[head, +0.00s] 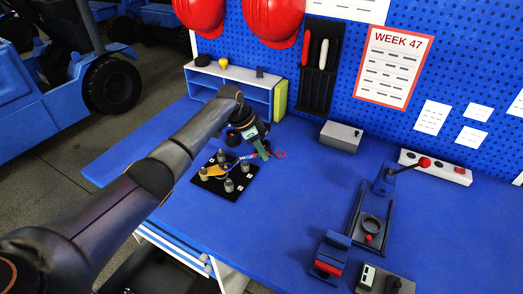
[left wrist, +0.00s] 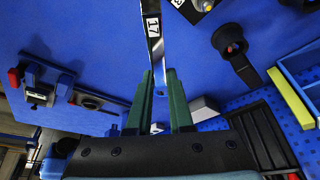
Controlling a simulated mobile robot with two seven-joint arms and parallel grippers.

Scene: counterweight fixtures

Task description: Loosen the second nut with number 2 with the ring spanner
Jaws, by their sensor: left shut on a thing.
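My left gripper (head: 264,153) is shut on a spanner (head: 245,157), low over the bench. In the left wrist view the silver spanner (left wrist: 152,28), with a "17" label, runs up from between the green fingers (left wrist: 161,105); its far end is cut off at the top edge. In the head view it reaches left toward a black fixture plate (head: 213,188) with several grey posts with nuts (head: 229,185) and small white number labels. The numbers are too small to read. An orange-yellow piece (head: 212,172) lies among the posts. I cannot tell whether the spanner's ring sits around a nut.
A blue shelf (head: 238,93) stands behind the gripper. A grey box (head: 341,135) is at the back. A clamp-like fixture (head: 370,228) and a dark block with a red front (head: 330,257) stand to the right. The bench between the plate and these is clear.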

